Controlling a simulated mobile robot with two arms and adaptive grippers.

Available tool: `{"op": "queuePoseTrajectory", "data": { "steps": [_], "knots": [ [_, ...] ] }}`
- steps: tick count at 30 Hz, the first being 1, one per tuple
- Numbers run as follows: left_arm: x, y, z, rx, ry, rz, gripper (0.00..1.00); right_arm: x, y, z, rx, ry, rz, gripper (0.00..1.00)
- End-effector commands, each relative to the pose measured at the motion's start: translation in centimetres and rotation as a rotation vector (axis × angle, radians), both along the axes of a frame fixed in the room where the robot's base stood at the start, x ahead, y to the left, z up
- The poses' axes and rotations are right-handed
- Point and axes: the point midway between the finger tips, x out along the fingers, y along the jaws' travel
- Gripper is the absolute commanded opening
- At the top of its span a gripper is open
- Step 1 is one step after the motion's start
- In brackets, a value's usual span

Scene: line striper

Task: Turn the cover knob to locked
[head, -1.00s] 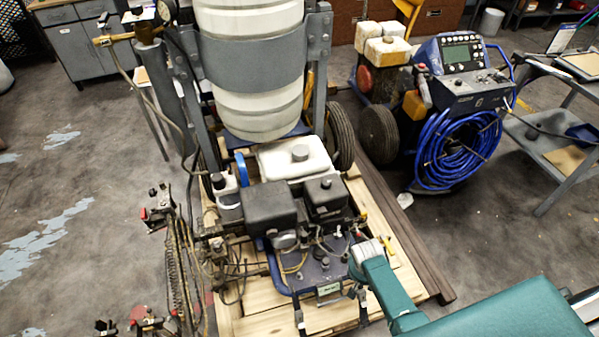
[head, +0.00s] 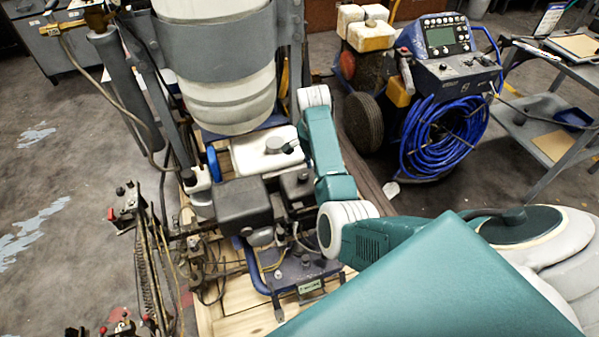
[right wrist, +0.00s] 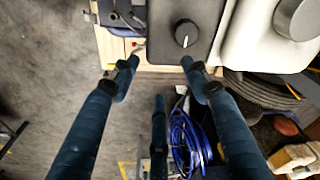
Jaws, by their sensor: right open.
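The cover knob (right wrist: 186,33) is a round black knob with a white mark pointing toward the picture's bottom, on a dark grey cover (right wrist: 165,50). In the head view the cover is the dark box (head: 298,187) beside the larger black engine housing, partly behind my right arm. My right gripper (right wrist: 160,64) is open and empty. In the right wrist view, the knob lies just beyond the right fingertip, apart from the fingers as far as I can tell. In the head view the gripper is mostly hidden by its own arm. My left gripper is not in view.
A white fuel tank with a grey cap (right wrist: 296,17) adjoins the cover. A large white drum (head: 225,80) stands behind it. A blue-hosed machine (head: 445,130) is at the right. Hoses and levers (head: 130,205) stand at the left.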

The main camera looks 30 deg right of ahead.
Motion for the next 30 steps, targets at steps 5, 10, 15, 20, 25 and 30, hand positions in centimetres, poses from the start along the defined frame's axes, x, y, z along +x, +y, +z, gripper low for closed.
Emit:
{"op": "queuePoseTrajectory", "data": {
  "steps": [5,10,15,20,25,30],
  "knots": [
    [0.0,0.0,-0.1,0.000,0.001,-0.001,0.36,2.7,1.4,3.1,0.080,0.004,-0.118,0.47],
    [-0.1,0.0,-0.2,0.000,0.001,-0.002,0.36,4.0,2.6,5.0,0.132,0.016,-0.188,0.47],
    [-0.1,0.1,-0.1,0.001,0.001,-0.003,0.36,4.1,2.7,4.0,0.138,0.022,-0.200,0.47],
    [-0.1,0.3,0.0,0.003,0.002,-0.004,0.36,4.0,2.7,1.1,0.139,0.023,-0.198,0.47],
    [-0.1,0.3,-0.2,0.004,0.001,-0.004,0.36,4.1,2.7,-2.2,0.138,0.021,-0.198,0.47],
    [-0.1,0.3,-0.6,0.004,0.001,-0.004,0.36,4.1,2.7,-4.6,0.138,0.020,-0.198,0.47]
  ]
}}
